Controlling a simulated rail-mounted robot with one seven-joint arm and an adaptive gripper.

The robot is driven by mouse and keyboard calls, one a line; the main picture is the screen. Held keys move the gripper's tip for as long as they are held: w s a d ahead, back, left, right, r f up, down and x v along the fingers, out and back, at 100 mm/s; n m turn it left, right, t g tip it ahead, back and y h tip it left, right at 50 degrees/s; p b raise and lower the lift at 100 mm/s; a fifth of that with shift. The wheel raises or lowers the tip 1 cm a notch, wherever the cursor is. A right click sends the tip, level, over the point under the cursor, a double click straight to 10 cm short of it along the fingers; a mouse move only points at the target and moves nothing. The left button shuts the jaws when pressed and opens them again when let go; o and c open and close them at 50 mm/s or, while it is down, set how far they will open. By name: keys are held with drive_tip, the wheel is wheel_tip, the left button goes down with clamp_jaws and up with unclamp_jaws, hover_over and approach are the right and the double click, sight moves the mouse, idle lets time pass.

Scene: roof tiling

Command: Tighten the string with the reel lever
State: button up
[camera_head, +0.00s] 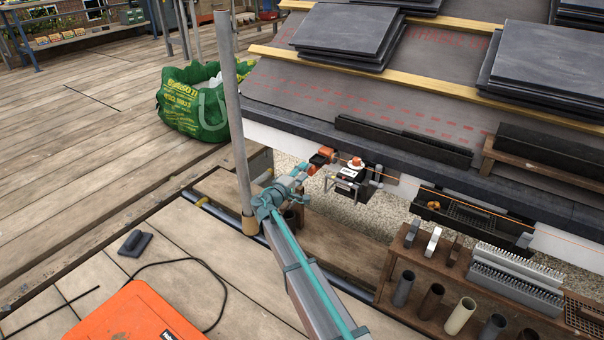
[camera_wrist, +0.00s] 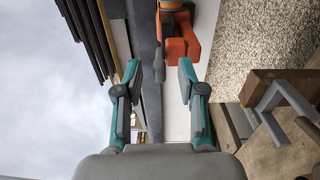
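The orange reel (camera_head: 326,152) is at the roof's lower edge, at the left end of a thin orange string (camera_head: 398,178) that runs right along the eave. In the wrist view the reel (camera_wrist: 182,46) is beyond my fingers, with a dark grey stub (camera_wrist: 158,68), possibly its lever, pointing towards me. My gripper (camera_wrist: 159,70) is open, its two teal-and-grey fingers on either side of the stub; I cannot tell whether they touch it. In the head view my gripper (camera_head: 308,172) is just left of the reel, and its fingertips are small there.
A grey scaffold pole (camera_head: 238,120) stands close to my arm on the left. A black-and-silver device with an orange top (camera_head: 352,180) is right of the reel. A wooden rack (camera_head: 425,272) with pipes is at right. Slate stacks (camera_head: 350,30) lie on the roof.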

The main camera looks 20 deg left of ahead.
drive_tip(key=s+a, duration=0.2)
drive_tip(key=s, duration=0.9)
drive_tip(key=shift+s, duration=0.4)
drive_tip(key=shift+a+f, duration=0.1)
